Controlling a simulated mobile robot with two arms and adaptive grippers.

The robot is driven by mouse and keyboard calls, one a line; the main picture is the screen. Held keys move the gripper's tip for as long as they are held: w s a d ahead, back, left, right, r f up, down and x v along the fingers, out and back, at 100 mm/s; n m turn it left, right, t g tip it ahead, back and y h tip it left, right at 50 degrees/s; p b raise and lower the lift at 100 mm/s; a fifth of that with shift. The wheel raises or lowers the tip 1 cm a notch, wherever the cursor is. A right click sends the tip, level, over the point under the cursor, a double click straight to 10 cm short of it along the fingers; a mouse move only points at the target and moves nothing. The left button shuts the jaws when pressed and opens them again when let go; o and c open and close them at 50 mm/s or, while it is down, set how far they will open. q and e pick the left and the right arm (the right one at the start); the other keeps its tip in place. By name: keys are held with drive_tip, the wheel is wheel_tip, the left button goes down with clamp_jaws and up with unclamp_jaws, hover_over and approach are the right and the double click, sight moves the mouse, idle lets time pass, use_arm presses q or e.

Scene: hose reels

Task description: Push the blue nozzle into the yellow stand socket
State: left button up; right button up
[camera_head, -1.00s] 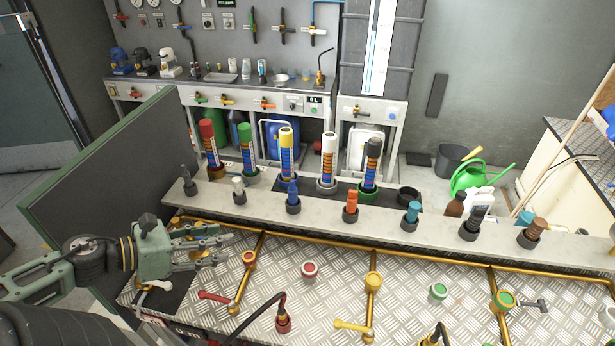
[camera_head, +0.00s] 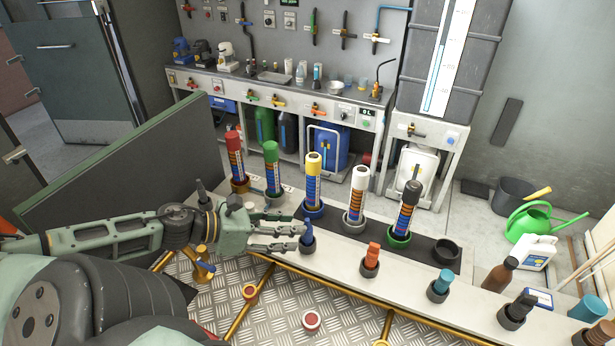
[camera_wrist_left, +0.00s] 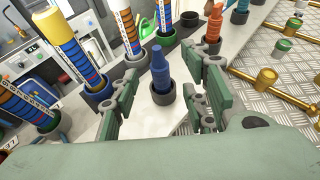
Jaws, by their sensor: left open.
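The blue nozzle (camera_head: 308,232) stands upright in a dark cup on the pale ledge; it also shows in the left wrist view (camera_wrist_left: 160,64). My left gripper (camera_head: 299,239) reaches it from the left, fingers open. In the left wrist view my fingers (camera_wrist_left: 170,88) lie either side of the nozzle and its cup, with visible gaps. The yellow-topped striped stand (camera_head: 313,169) stands upright in a dark blue ring just behind the nozzle; it also shows in the left wrist view (camera_wrist_left: 64,38). I cannot make out a socket opening on it. My right gripper is not in view.
Red (camera_head: 235,157), green (camera_head: 272,167), white (camera_head: 357,190) and black-topped (camera_head: 408,207) stands line the back. An orange nozzle (camera_head: 372,256) and a teal nozzle (camera_head: 441,283) sit in cups to the right. Gold pipes (camera_head: 327,282) run along the ledge's front.

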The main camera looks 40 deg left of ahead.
sight(300, 248)
use_arm(q)
drive_tip(key=x, duration=0.4)
drive_tip(key=shift+a, duration=0.15)
drive_tip(key=shift+c, duration=2.2)
drive_tip(key=c, duration=0.4)
clamp_jaws()
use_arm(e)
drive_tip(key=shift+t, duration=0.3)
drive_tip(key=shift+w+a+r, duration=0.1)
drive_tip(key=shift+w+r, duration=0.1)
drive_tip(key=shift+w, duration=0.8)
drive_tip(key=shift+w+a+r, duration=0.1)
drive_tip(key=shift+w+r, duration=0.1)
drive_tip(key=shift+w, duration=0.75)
